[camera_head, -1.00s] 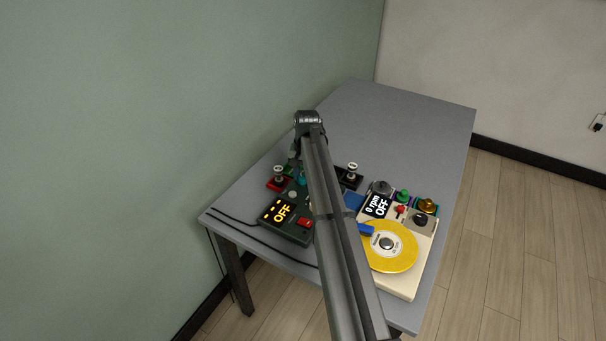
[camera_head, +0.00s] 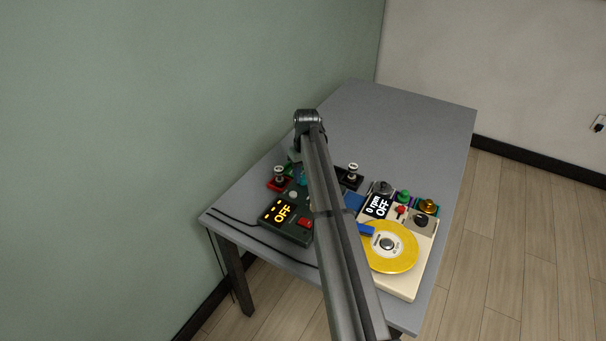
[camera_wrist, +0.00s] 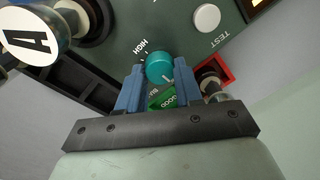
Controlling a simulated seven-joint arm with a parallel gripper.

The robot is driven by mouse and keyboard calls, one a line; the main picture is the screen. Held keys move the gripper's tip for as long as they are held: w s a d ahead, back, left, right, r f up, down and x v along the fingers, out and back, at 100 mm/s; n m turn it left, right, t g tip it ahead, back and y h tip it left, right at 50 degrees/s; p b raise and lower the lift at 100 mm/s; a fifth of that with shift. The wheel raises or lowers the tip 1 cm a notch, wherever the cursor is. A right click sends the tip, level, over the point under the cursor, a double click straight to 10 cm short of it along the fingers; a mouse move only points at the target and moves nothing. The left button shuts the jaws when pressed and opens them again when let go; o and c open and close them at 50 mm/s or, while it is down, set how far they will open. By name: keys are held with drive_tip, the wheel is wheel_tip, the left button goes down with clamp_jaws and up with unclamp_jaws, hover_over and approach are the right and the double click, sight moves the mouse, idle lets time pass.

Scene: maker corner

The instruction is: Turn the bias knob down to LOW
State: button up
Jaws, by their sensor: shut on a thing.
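The teal bias knob (camera_wrist: 160,67) sits on a dark green panel (camera_wrist: 115,50) in the wrist view. My gripper (camera_wrist: 160,72) has one blue finger on each side of the knob and is shut on it. The word HIGH is printed left of the knob. A pale line shows at the knob's lower edge. The LOW mark is not readable.
A white TEST button (camera_wrist: 207,18) and a red-based post (camera_wrist: 211,82) stand close to the knob. In the head view a cream unit with a yellow disc (camera_head: 407,259) stands on the right. The table's back (camera_head: 400,115) is clear.

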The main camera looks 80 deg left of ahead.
idle(0.4)
drive_tip(key=o, duration=1)
drive_tip(key=shift+o, duration=0.2)
drive_tip(key=shift+r, duration=0.1)
wheel_tip(320, 180, up, 14)
drive_tip(key=shift+w+f, duration=0.2)
drive_tip(key=shift+w, duration=0.2)
drive_tip(key=shift+w, duration=0.1)
